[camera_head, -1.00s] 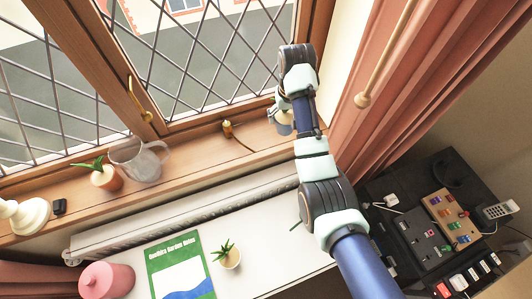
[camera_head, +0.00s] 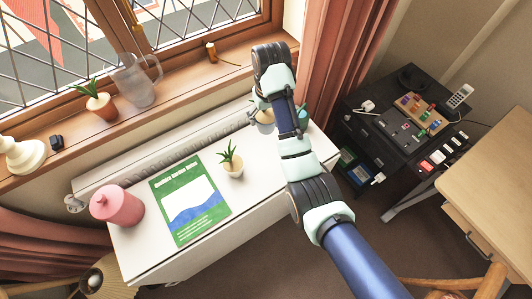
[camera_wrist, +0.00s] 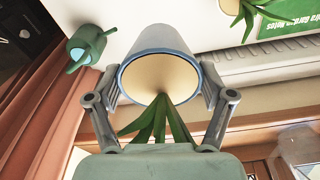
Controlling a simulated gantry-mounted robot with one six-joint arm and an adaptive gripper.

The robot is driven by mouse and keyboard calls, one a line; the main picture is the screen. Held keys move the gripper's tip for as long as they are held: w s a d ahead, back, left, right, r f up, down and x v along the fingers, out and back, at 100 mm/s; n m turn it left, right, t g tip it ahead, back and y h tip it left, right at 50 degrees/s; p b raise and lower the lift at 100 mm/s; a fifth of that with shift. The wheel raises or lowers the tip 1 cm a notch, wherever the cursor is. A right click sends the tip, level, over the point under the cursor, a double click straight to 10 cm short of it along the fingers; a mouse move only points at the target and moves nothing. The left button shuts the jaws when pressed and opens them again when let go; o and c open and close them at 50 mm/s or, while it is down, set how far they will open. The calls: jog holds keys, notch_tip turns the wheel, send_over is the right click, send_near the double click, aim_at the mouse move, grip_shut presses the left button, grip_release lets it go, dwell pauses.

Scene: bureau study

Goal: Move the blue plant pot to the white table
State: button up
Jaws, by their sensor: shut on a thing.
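The blue plant pot, pale with a blue rim and green leaves, is held in my gripper (camera_wrist: 160,96). In the wrist view the pot (camera_wrist: 150,40) sits between the two fingers, its rim facing the camera. In the head view the pot (camera_head: 265,124) shows below my gripper (camera_head: 262,110), partly covered by the arm, at the back right of the white table (camera_head: 262,186). I cannot tell whether its base touches the table.
A teal watering can (camera_wrist: 86,46) stands close beside the pot. A small potted succulent (camera_head: 232,163), a green book (camera_head: 190,197) and a pink canister (camera_head: 117,205) are on the table. The sill holds a potted plant (camera_head: 98,101) and glass jug (camera_head: 136,84).

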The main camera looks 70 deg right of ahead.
aim_at(268, 130)
notch_tip(268, 130, down, 18)
jog(key=shift+a+r+b, duration=0.1)
jog(key=shift+r+b, duration=0.15)
jog(key=shift+b, duration=0.55)
jog(key=shift+f, duration=0.15)
jog(key=o, duration=1.3)
jog(key=r, duration=0.4)
jog(key=r+p, duration=0.1)
jog(key=r, duration=0.3)
jog(key=s+a+r+p, duration=0.1)
jog(key=r, duration=0.3)
jog(key=shift+r, duration=0.15)
